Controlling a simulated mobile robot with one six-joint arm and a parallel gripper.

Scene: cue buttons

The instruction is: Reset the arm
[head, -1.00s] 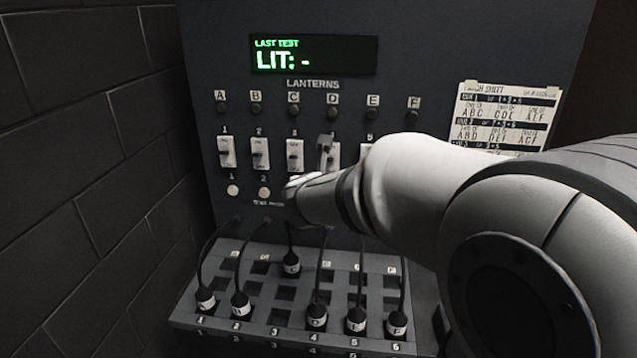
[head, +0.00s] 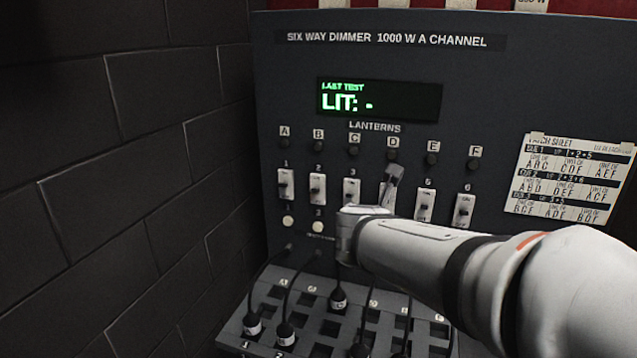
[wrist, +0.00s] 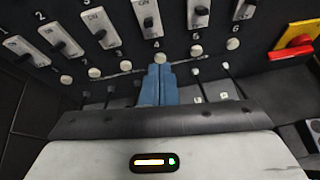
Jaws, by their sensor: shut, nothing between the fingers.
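My gripper (wrist: 157,70) is shut and empty; its two blue fingers are together in the wrist view, just below the fader marked 4 (wrist: 148,15). My arm reaches in from the lower right. The dimmer panel (head: 470,100) has a row of white faders and round buttons, such as button 1 (head: 288,221). The display (head: 380,98) reads "LAST TEST LIT: -".
A sloping patch board (head: 300,335) with several black plugs and cables juts out below the panel; my arm hides part of it. A brick wall (head: 120,180) stands at left. A patch sheet (head: 570,180) hangs at right. The wrist view shows a red and yellow switch (wrist: 292,42) at right.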

